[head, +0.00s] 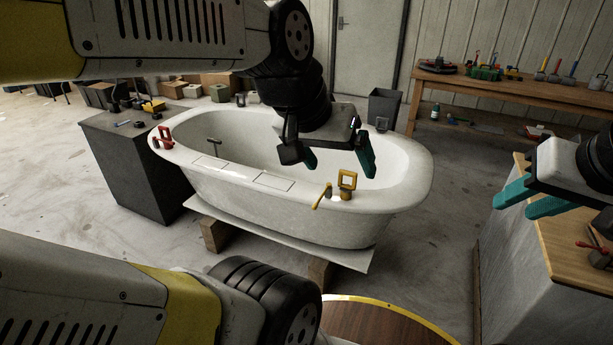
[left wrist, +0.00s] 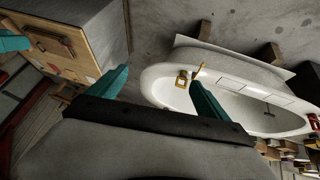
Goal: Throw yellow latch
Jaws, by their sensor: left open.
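The yellow latch (head: 347,181) sits on the near rim of a white tub-shaped mould (head: 255,196), towards its right end. It has a square yellow loop standing up and a yellow lever (head: 322,197) slanting down to the left beside it. The latch also shows in the left wrist view (left wrist: 181,79), close to a fingertip in the picture. My left gripper (head: 340,163) is open and empty above the mould, with its fingers apart from the latch. My right gripper (head: 514,205) is at the right, its two teal fingers apart with nothing between them.
A dark cabinet (head: 140,170) stands left. A wooden bench (head: 548,95) with tools is behind, and a wood-topped counter (head: 560,250) is at right. A round table (head: 375,325) is in front.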

